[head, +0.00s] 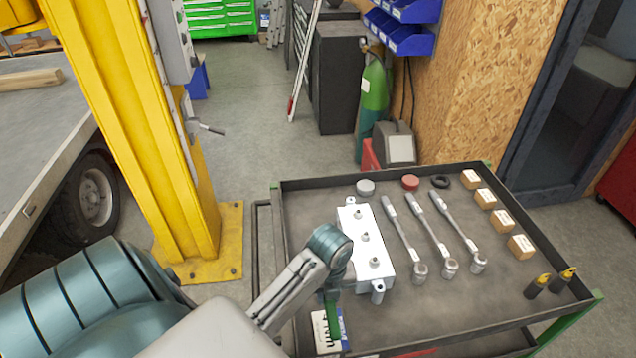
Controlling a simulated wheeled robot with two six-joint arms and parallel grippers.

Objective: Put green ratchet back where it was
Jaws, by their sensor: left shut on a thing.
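My left gripper (335,292) reaches over the near left part of the tool cart (440,309), just left of the white metal block. It is shut on a green thing, which looks like the green ratchet (334,316); only a short green piece shows below the gripper, and the arm hides the rest. The green piece appears in front of a small white and blue box (322,334); I cannot tell whether they touch. Three silver ratchets (399,226) lie side by side right of the block. My right gripper is not in view.
The white block (368,248) with several knobs stands by the gripper. Round tins (410,182), a black ring (440,182), several small cartons (502,220) and two yellow-tipped black items (537,286) are on the cart. Its front middle is bare. A yellow post (150,130) stands left.

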